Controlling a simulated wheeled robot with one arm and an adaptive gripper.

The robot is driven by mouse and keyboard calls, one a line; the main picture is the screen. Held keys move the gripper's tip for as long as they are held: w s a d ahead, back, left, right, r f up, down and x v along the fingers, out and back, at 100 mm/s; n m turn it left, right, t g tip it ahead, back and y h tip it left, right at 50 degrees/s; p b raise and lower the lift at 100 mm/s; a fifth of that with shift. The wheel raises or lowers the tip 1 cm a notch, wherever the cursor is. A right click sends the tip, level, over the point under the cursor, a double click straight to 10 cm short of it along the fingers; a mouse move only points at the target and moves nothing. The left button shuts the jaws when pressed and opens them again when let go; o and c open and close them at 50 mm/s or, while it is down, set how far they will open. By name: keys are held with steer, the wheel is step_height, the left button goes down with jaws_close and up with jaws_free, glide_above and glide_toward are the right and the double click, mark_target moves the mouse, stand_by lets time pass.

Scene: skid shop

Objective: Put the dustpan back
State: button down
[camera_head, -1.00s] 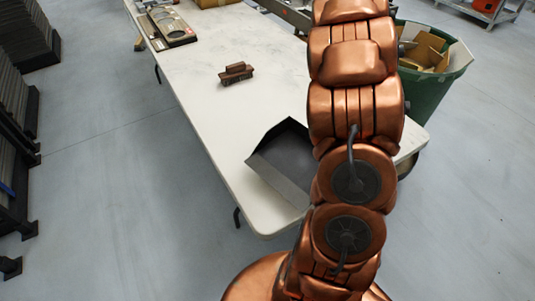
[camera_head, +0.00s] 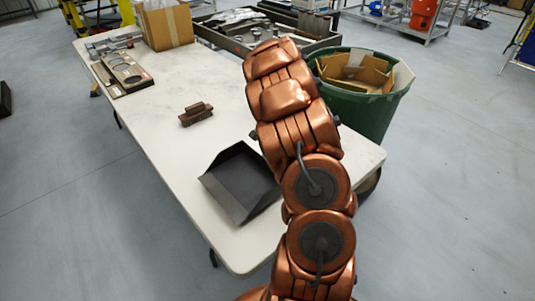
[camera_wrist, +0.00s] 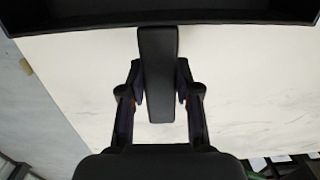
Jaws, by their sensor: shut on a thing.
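The dustpan (camera_head: 240,183), a dark grey open pan, is over the near part of the white table (camera_head: 185,160). I cannot tell whether it touches the tabletop. In the wrist view its broad body (camera_wrist: 80,18) spans the top edge and its dark handle (camera_wrist: 158,75) points down between my fingers. My gripper (camera_wrist: 160,95) is shut on that handle. In the head view my copper arm hides the gripper and the handle. A small brown brush-like block (camera_head: 196,114) lies on the table, farther off than the dustpan.
A flat tray-like fixture (camera_head: 122,74) and a cardboard box (camera_head: 165,26) are at the table's far end. A green bin (camera_head: 362,112) with cardboard stands right of the table. A dark tray (camera_head: 232,37) of parts stands behind. Floor left of the table is clear.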

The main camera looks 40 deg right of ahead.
mark_target(254, 170)
steer(key=w, duration=0.2)
steer(key=shift+w+a+f, duration=0.1)
steer(key=shift+w+a, duration=0.2)
steer(key=shift+w, duration=0.1)
steer(key=shift+f+p, duration=0.95)
steer(key=shift+f, duration=0.85)
steer(key=c, duration=0.8)
jaws_free()
